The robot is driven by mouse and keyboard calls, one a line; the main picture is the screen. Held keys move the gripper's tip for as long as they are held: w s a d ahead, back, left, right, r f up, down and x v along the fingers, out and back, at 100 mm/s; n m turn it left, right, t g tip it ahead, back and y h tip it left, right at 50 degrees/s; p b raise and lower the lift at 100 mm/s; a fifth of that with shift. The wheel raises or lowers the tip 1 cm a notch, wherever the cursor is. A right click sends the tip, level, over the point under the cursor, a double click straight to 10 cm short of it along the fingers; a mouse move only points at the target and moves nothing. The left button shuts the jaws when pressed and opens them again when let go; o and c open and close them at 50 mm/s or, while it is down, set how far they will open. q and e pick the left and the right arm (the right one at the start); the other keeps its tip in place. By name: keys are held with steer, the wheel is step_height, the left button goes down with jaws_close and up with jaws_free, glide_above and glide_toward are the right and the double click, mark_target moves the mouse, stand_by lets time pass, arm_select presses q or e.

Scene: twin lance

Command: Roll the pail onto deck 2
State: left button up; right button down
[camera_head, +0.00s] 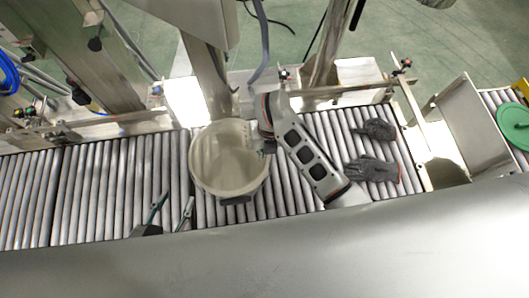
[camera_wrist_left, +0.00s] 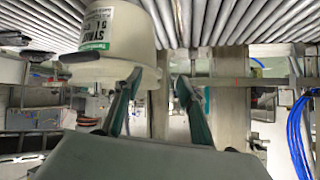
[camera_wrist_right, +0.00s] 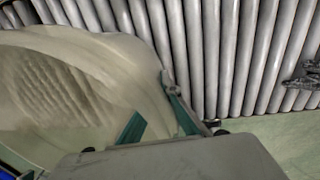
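The pale cream pail (camera_head: 229,160) stands on the roller conveyor, its open mouth facing the head camera. It also shows with a printed green-and-white label in the left wrist view (camera_wrist_left: 118,30) and at the left of the right wrist view (camera_wrist_right: 70,85). My right gripper (camera_head: 264,140) is at the pail's right rim. In the right wrist view its fingers (camera_wrist_right: 152,98) close in on the pail's wall, with one finger partly hidden behind it. My left gripper (camera_head: 174,202) is open and empty, left of the pail, with one finger close to it.
Dark grey gloves (camera_head: 372,170) lie on the rollers to the right. A metal gate (camera_head: 470,125) and a green disc (camera_head: 515,125) are further right. Posts and rails line the far edge.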

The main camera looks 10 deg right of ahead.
arm_select(q)
steer(key=shift+s, duration=0.1)
arm_select(e)
steer(key=c, duration=2.2)
jaws_free()
arm_select(q)
steer(key=shift+f, duration=0.2)
steer(key=shift+s, duration=0.2)
steer(key=shift+w, duration=0.15)
arm_select(e)
steer(key=r, duration=0.8)
steer(key=d+r, duration=0.1)
steer(key=r, duration=0.3)
steer(key=shift+d, duration=0.1)
steer(key=shift+s, duration=0.1)
